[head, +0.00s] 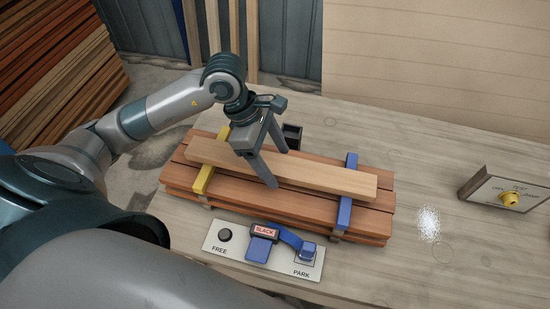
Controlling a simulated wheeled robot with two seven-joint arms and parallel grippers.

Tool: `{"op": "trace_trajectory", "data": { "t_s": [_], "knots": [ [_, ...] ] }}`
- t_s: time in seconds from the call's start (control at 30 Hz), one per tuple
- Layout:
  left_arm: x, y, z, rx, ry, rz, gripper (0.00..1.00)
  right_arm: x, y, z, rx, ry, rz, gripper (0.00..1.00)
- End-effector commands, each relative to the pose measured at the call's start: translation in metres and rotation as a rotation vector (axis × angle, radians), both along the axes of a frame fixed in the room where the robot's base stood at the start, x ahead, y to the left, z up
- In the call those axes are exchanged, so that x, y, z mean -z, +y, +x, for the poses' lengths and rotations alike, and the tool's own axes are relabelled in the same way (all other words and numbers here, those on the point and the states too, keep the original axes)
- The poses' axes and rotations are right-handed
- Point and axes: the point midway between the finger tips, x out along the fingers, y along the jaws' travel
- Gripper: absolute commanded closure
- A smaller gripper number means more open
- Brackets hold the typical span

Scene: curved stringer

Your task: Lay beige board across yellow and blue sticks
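A long beige board (325,179) lies over the yellow stick (204,179) on its left part and the blue stick (344,214) near its right end. Both sticks lie crosswise on a stack of reddish-brown planks (290,202), and their ends show on both sides of the board. The board looks level, but I cannot tell if it bears on both sticks. My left gripper (279,169) points down over the board's middle, one finger on its near side and one on its far side. The fingers look wider apart than the board. My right gripper is not in view.
A white panel marked FREE and PARK (232,254), with a blue SLACK lever, lies in front of the stack. A small black box (292,137) stands behind it. At right are a white speckled patch (428,224) and a tilted panel with a yellow knob (510,199).

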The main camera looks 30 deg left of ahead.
Motion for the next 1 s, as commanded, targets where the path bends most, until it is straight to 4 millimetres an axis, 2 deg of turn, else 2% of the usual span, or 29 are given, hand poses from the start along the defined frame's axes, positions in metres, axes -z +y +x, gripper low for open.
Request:
{"op": "trace_trajectory", "data": {
  "t_s": [0.27,0.47,0.67,0.8,1.0],
  "knots": [
    [-0.001,0.001,0.0,0.0,0.001,0.002,0.3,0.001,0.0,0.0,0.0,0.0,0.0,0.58],
    [-0.014,0.006,-0.001,0.0,-0.001,0.001,0.3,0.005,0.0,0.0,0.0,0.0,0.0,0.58],
    [-0.042,0.018,-0.003,-0.001,-0.004,0.002,0.3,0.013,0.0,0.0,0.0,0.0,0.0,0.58],
    [-0.067,0.028,-0.006,-0.001,-0.005,0.002,0.3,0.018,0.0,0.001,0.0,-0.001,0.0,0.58],
    [-0.103,0.043,-0.01,-0.002,-0.005,0.002,0.3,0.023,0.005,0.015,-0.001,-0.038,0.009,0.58]
  ]
}}
